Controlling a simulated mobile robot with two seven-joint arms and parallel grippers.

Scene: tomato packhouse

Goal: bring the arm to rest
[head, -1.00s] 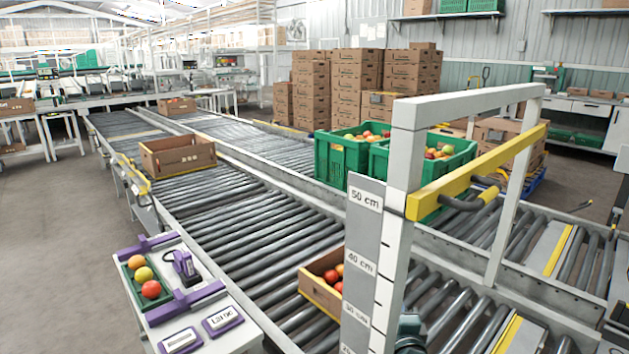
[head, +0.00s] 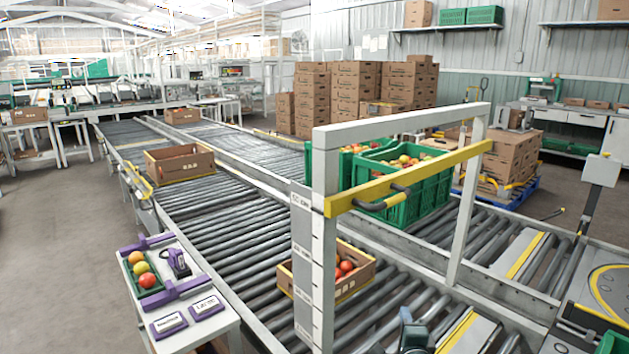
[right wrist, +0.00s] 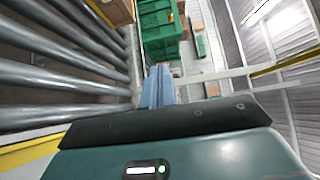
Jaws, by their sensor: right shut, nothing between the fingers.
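My right gripper (head: 407,322) shows small at the bottom edge of the head view, over the roller conveyor and right of the height gauge post. Its fingers are together with nothing between them. In the right wrist view the two blue-grey fingers (right wrist: 156,88) lie side by side, pointing away from the teal gripper body, and touch nothing that I can see. Most of the right arm is outside the head view. My left gripper is not in view.
A white gauge frame (head: 324,240) with a yellow bar (head: 420,175) stands over the conveyor rollers (head: 235,215). Near it are a carton of tomatoes (head: 318,288) and green crates of tomatoes (head: 425,190). A side table (head: 215,335) with a small tomato tray stands at the lower left.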

